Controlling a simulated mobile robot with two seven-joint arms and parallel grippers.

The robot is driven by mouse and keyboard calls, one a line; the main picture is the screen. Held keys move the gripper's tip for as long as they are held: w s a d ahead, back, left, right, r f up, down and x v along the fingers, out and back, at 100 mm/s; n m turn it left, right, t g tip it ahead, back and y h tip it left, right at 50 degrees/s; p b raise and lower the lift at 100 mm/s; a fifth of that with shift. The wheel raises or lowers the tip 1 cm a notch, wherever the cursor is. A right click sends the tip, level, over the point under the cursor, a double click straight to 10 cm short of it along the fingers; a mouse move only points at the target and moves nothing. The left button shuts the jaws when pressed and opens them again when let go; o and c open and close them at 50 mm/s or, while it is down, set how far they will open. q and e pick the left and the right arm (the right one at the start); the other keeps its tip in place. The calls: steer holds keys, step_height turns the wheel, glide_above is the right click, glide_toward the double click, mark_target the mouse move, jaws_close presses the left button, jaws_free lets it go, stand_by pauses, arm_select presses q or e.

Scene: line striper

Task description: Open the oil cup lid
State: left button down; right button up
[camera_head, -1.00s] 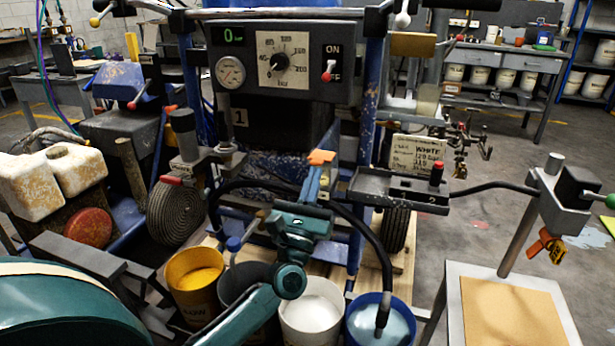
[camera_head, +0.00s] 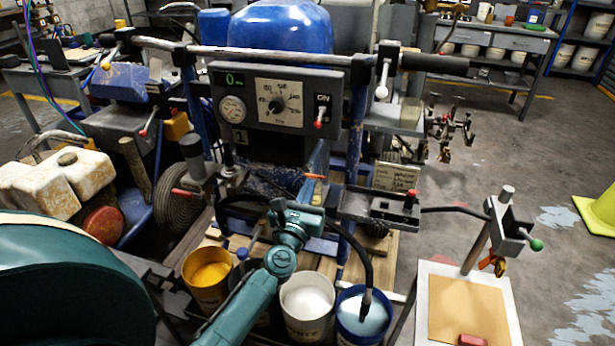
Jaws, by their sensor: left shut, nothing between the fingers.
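My left gripper (camera_head: 298,212) is at the end of the teal arm, in front of the line striper's lower frame and above the buckets. It is shut with nothing in it; the hand partly hides its fingertips. An upright grey cylinder with a dark top (camera_head: 191,146) stands on the machine's left side, well left of the gripper. It may be the oil cup, but I cannot tell, and I make out no open lid. A red-handled lever (camera_head: 184,193) sits just below it. My right gripper is not in view.
The control panel (camera_head: 275,103) and handlebar (camera_head: 290,56) stand behind the gripper. A black hose loops around it into the blue bucket (camera_head: 362,318). Yellow (camera_head: 206,278) and white (camera_head: 307,305) paint buckets stand below.

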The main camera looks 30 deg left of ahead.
arm_select(q)
steer(key=shift+g, duration=0.4)
steer(key=w+r+p, duration=0.2)
steer(key=r+p, duration=0.1)
steer(key=w+r+p, duration=0.1)
steer(key=r+p, duration=0.1)
steer(key=shift+w+a, duration=0.15)
steer(key=shift+a, duration=0.25)
steer(key=shift+w+a+r, duration=0.15)
steer(key=shift+w+r, duration=0.15)
steer(key=shift+w, duration=0.2)
steer(key=shift+w+a+r, duration=0.15)
steer(key=shift+w+r, duration=0.15)
steer(key=shift+w, duration=0.3)
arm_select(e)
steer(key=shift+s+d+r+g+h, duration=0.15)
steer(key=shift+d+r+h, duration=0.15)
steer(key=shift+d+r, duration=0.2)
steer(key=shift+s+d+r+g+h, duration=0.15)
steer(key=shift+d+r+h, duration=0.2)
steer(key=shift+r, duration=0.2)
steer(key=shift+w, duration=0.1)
